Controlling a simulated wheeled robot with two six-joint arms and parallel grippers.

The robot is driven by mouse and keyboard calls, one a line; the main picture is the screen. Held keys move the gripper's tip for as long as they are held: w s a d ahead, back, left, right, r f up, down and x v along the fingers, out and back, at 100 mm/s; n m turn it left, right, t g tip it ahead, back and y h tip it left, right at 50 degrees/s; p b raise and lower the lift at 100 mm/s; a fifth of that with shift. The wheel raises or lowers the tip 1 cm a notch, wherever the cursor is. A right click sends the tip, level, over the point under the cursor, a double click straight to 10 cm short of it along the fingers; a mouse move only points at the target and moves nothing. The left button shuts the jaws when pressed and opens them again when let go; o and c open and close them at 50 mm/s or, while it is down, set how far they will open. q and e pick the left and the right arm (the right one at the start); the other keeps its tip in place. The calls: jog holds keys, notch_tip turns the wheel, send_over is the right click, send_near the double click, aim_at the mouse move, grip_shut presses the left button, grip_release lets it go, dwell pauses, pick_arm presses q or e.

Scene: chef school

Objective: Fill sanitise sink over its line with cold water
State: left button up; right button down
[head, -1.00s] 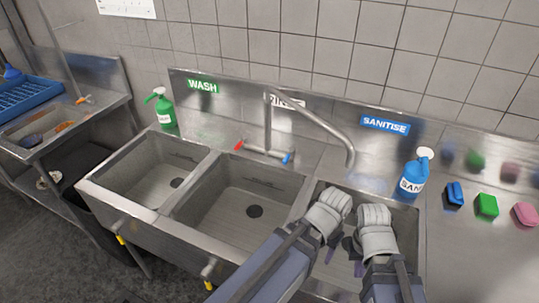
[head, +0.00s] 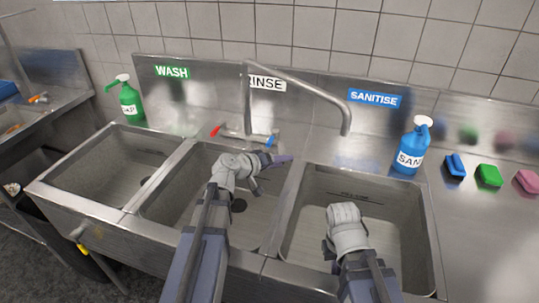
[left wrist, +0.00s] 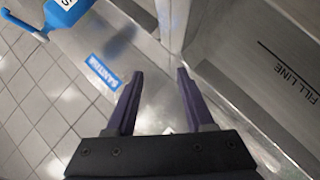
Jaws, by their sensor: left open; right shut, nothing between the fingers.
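The sanitise sink (head: 415,265) is the right basin, under the blue SANITISE sign (head: 375,98). Its floor shows no clear water, and a faint line mark is on its back wall. The tap spout (head: 346,122) ends over the back of this basin, with no stream visible. The blue cold handle (head: 272,140) is at the tap's right, the red handle (head: 215,131) at its left. My left gripper (head: 277,163) is open just below and in front of the blue handle; its empty fingers show in the left wrist view (left wrist: 157,95). My right gripper (head: 331,250) is shut over the sanitise sink, its fingers mostly hidden.
The rinse basin (head: 165,200) and wash basin (head: 85,175) lie to the left. A blue spray bottle (head: 409,150) stands behind the sanitise sink. Blue (head: 455,166), green (head: 489,175) and pink (head: 527,181) sponges lie on the right counter. A green bottle (head: 130,103) stands at left.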

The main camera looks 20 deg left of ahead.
aim_at(270, 140)
pick_arm(q)
jog(key=w+a+r+n+t+y+b, duration=0.1)
jog(key=w+a+n+t+y+b, duration=0.2)
jog(key=a, duration=0.6)
jog(key=shift+t+h, duration=0.4)
jog(key=shift+h, duration=0.3)
jog(key=shift+x, duration=4)
jog(key=shift+a, duration=0.1)
pick_arm(e)
notch_tip(270, 140, down, 5)
pick_arm(q)
grip_shut()
